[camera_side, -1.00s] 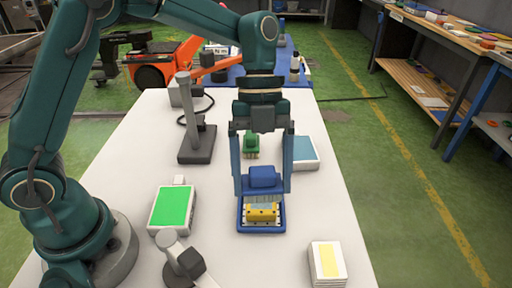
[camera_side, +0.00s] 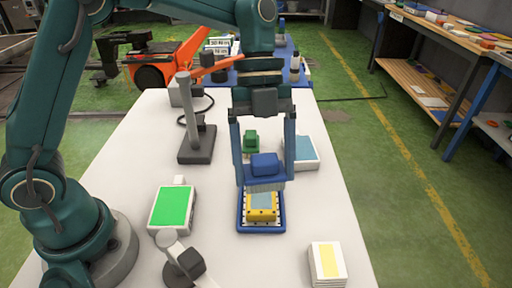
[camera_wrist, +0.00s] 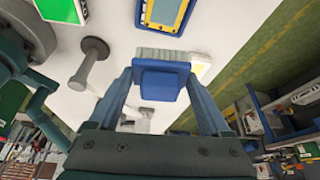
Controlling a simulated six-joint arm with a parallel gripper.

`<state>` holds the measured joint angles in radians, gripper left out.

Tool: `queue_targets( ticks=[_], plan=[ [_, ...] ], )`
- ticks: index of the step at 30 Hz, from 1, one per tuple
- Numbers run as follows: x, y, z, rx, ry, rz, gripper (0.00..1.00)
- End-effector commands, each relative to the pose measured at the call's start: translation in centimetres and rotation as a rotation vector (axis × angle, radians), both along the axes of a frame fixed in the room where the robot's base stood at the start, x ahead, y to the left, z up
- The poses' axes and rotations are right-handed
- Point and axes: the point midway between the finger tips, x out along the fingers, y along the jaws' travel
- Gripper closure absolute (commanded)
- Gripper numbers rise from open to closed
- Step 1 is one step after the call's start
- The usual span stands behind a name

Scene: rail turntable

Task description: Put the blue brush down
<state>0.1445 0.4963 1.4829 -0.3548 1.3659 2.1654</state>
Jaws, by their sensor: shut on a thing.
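The blue brush (camera_side: 265,165) is between the fingers of my gripper (camera_side: 264,180), which is shut on it. In the wrist view the brush (camera_wrist: 160,82) has its grey bristles pointing away from my gripper (camera_wrist: 160,76). The brush is held above the far part of a blue tray (camera_side: 241,222). A yellow-framed piece with a light blue face (camera_side: 262,207) lies in the tray; both also show at the top of the wrist view.
A green brush-like object (camera_side: 250,142) and a blue-topped white box (camera_side: 303,152) stand behind. A green-screened device (camera_side: 172,208) is left, a grey stand (camera_side: 196,145) back left. A yellow-labelled white block (camera_side: 327,263) is front right. White table is clear between them.

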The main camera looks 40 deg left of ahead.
Motion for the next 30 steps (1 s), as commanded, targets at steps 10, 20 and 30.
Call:
queue_targets(
  ticks=[10,20,30],
  plan=[
    [5.3,1.0,-0.8,-0.002,-0.001,0.775,0.79],
    [9.4,3.7,-0.4,-0.005,-0.002,1.314,0.79],
    [10.1,2.9,-1.7,-0.002,0.002,1.411,0.79]
  ],
)
